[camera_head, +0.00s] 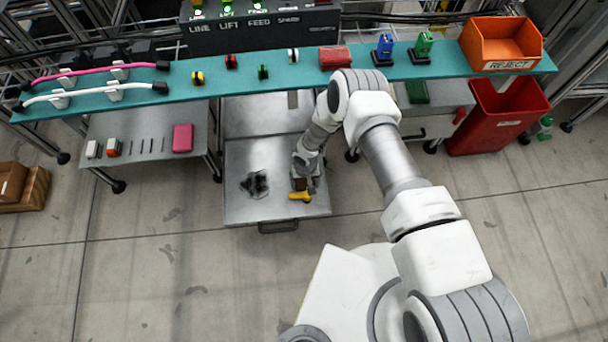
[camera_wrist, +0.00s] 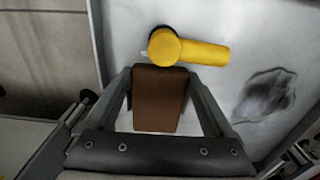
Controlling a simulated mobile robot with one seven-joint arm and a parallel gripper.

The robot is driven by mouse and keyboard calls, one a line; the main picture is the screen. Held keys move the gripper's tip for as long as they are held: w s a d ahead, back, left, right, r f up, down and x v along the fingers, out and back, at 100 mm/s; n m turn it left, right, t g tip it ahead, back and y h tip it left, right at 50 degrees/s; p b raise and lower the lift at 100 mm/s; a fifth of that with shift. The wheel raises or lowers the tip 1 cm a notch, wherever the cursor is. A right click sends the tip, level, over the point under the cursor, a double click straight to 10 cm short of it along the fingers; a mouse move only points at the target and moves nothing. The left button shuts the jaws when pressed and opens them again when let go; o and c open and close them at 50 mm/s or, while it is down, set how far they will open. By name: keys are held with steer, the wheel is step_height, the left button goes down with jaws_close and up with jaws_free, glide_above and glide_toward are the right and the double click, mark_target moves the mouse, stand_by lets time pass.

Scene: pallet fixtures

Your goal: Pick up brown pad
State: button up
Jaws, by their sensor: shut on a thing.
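The brown pad (camera_wrist: 159,98) sits between the two fingers of my gripper (camera_wrist: 160,90) in the wrist view, with a finger against each side. My gripper is shut on it. In the head view my gripper (camera_head: 303,184) is low over the front right part of the metal cart top (camera_head: 245,210), and the pad is mostly hidden there by the gripper and wrist. I cannot tell whether the pad touches the cart top.
A yellow tool (camera_head: 300,196) lies right by the gripper, close to the pad's end. A dark smudge (camera_head: 255,184) marks the cart top to the left. A teal shelf (camera_head: 275,82) with several fixtures runs behind. A red bin (camera_head: 497,115) stands at right.

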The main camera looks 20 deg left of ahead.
steer(key=shift+c, duration=0.8)
steer(key=shift+r, duration=0.1)
steer(key=shift+r, duration=0.2)
step_height(320, 180, up, 4)
steer(key=shift+f+p, duration=0.25)
steer(key=shift+p, duration=0.9)
steer(key=w+d+r+p, duration=0.1)
steer(key=d+r, duration=0.1)
steer(key=d, duration=0.1)
steer(key=d+r+p, duration=0.1)
steer(key=d+r, duration=0.1)
steer(key=d, duration=0.2)
steer(key=w+d+r+p, duration=0.1)
steer(key=d+r+p, duration=0.1)
steer(key=d+r, duration=0.1)
steer(key=shift+w+d, duration=0.3)
steer(key=shift+d, duration=0.4)
